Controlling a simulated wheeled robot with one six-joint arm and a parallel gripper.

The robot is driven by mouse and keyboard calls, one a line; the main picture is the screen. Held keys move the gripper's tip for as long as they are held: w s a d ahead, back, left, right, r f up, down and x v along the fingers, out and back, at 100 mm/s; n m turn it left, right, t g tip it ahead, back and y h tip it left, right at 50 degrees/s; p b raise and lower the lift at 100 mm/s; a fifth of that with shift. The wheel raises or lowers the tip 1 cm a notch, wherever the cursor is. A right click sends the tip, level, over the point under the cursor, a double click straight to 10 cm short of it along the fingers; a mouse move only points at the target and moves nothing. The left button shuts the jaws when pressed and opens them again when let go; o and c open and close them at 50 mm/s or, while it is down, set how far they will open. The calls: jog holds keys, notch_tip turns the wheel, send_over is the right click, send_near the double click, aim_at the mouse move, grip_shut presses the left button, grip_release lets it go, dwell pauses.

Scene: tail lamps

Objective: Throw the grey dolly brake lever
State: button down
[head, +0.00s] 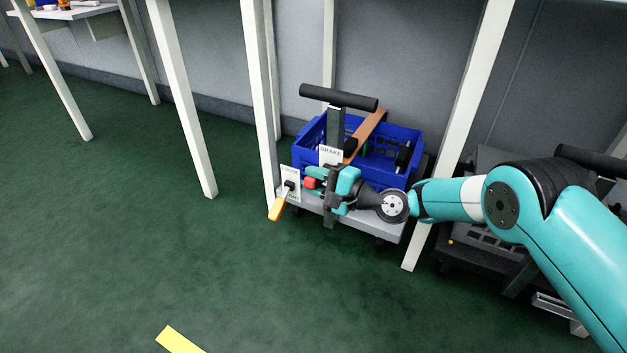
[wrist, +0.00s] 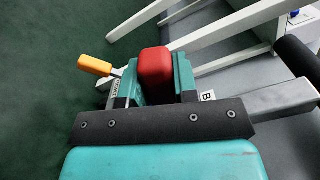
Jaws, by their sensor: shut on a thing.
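The grey dolly (head: 388,231) stands between white table legs in the head view, with a grey upright post and black push bar (head: 338,97). A white plate marked BRAKE (head: 330,155) is on its post, and part of it shows in the wrist view (wrist: 207,96). My gripper (head: 319,180) is at the post, just below this plate. It is shut on a red lever grip (head: 310,183), which sits between the fingers in the wrist view (wrist: 155,66). The lever's shaft is hidden by my gripper. A separate orange-yellow lever handle (head: 277,208) hangs by another white plate (head: 291,181).
A blue crate (head: 398,149) with a brown strip and other items sits on the dolly. White table legs (head: 262,100) stand close on both sides. A second dark dolly (head: 482,245) is partly behind my arm. Green floor at left is clear apart from a yellow strip (head: 180,340).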

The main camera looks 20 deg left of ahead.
jog(key=shift+w+d+r+m+p, duration=0.1)
jog(key=shift+w+r+m+p, duration=0.2)
jog(key=shift+m, duration=0.35)
jog(key=shift+w+a+r+m+p, duration=0.15)
jog(key=shift+r+m, duration=0.25)
jog(key=shift+m, duration=0.3)
jog(key=shift+w+d+r+m+p, duration=0.1)
jog(key=shift+w+d+r+m, duration=0.2)
jog(key=shift+m, duration=0.35)
jog(key=shift+a+r, duration=0.1)
jog(key=shift+a, duration=0.05)
jog(key=c, duration=0.9)
grip_release()
jog(key=d+p, duration=0.5)
jog(key=p, duration=0.1)
jog(key=s+d+p, duration=0.1)
jog(key=d+p, duration=1.1)
jog(key=shift+s+d, duration=0.15)
jog(key=shift+s, duration=0.1)
